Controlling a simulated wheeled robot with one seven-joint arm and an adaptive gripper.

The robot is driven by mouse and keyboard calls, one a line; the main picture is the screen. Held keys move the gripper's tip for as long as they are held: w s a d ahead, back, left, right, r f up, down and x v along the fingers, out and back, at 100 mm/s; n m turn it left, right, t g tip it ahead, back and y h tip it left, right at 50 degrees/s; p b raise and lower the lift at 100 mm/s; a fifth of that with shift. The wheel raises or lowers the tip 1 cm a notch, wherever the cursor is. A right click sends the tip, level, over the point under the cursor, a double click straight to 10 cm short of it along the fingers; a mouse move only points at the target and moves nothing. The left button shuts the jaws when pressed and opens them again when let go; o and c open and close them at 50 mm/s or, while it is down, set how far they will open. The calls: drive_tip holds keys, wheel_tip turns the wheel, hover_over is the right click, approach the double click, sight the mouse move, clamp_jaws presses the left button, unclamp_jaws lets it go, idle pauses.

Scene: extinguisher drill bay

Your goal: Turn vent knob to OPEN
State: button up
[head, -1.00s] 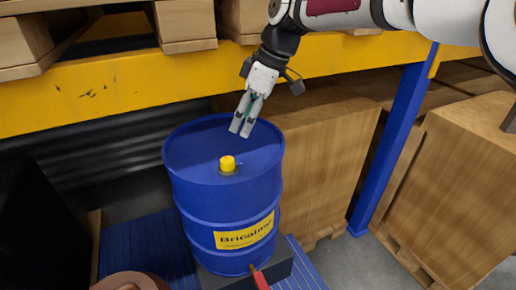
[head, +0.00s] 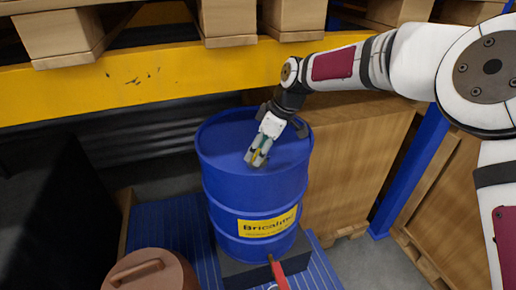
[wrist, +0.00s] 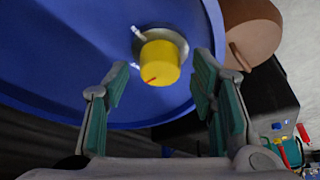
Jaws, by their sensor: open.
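The yellow vent knob (wrist: 160,62) sits on a round grey base on top of the blue drum (wrist: 60,45). A red mark shows on the knob, and two pale marks lie on the drum side around it. My gripper (wrist: 161,78) is open, with its teal-padded fingers to either side of the knob in the wrist view; I see no contact.
A yellow rack beam (head: 130,80) runs behind and above the drum. A large cardboard box (head: 345,165) stands to its right. A brown lidded container (head: 150,272) is at the front left, and a red handle (head: 279,274) is below the drum.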

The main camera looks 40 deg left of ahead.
drive_tip(key=shift+a+f, duration=0.1)
drive_tip(key=shift+f, duration=0.1)
drive_tip(key=c, duration=1.1)
